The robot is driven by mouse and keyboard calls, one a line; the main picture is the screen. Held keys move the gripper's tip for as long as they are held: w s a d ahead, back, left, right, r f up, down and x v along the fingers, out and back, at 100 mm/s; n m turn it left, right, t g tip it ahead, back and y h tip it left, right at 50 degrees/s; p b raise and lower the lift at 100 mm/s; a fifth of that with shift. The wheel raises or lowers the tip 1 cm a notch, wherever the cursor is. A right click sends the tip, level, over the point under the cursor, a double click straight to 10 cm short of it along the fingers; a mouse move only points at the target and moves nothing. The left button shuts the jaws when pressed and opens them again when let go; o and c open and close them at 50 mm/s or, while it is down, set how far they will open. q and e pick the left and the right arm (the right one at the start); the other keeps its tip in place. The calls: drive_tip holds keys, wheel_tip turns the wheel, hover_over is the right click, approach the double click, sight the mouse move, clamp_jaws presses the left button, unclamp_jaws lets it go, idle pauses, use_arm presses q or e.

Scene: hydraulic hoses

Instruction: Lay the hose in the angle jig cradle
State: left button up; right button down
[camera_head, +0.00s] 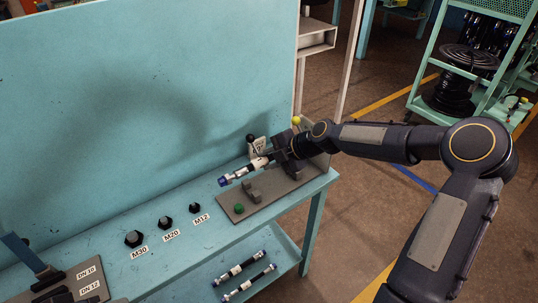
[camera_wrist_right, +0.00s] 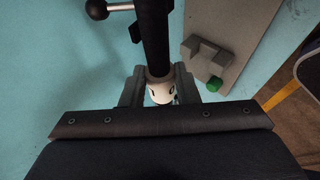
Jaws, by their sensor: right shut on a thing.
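A short hose (camera_head: 241,173) with white bands and a blue end shows in the head view, slanting above the grey jig plate (camera_head: 270,197). My right gripper (camera_head: 274,158) is shut on it near its right end. In the right wrist view the black hose (camera_wrist_right: 154,45) runs away from my right gripper (camera_wrist_right: 158,90), with a white band between the fingers. The cradle block (camera_head: 252,190) stands on the plate, apart from the hose; in the wrist view it is to the hose's right (camera_wrist_right: 207,54). My left gripper is not in view.
A green button (camera_head: 239,209) is on the plate's near end. A black ball-ended lever (camera_head: 250,139) stands behind the hose. Black fittings (camera_head: 165,222) sit by their labels on the bench. Other hoses (camera_head: 240,268) lie on the lower shelf. A tall panel (camera_head: 130,100) backs the bench.

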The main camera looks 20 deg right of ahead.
drive_tip(key=shift+f, duration=1.75)
drive_tip(key=shift+f+b, duration=0.5)
drive_tip(key=shift+b, duration=0.15)
wheel_tip(320, 180, down, 4)
drive_tip(key=b, duration=0.5)
drive_tip(key=shift+r, duration=0.15)
drive_tip(key=c, duration=1)
unclamp_jaws()
drive_tip(key=shift+c, duration=0.2)
drive_tip(key=b+v, duration=0.1)
drive_tip(key=v, duration=0.5)
drive_tip(key=shift+s+d+r, duration=0.2)
drive_tip(key=shift+d+r, duration=0.05)
drive_tip(key=shift+s+d+r, duration=0.2)
drive_tip(key=shift+s+r, duration=0.05)
drive_tip(key=shift+r, duration=0.15)
